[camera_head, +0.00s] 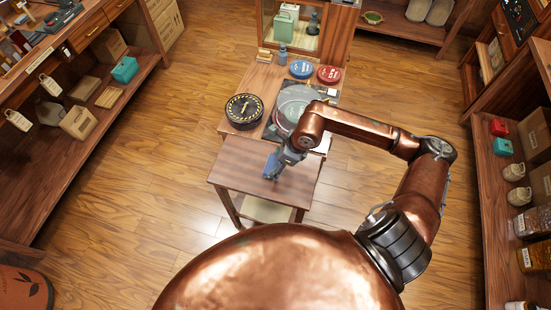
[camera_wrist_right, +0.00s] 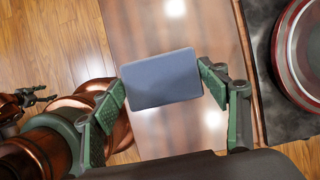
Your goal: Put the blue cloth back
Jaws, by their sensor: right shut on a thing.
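The blue cloth (camera_wrist_right: 162,80) is a flat, blue-grey rectangle between the two green fingers of my right gripper (camera_wrist_right: 164,92). The gripper is shut on its two sides. In the head view the cloth (camera_head: 270,168) shows as a small blue patch below my right gripper (camera_head: 273,164), over the bare front part of the wooden table (camera_head: 229,163). I cannot tell whether the cloth touches the wood. Dark fingers, seemingly of my left gripper (camera_wrist_right: 36,97), show small at the left edge of the right wrist view; their opening is unclear.
Behind the cloth, a black round tin (camera_head: 244,109), a blue tin (camera_head: 301,69), a red tin (camera_head: 329,74) and a clear round cover (camera_head: 298,101) stand on the table. My right forearm passes over its right side. Shelves line both sides, with open floor between.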

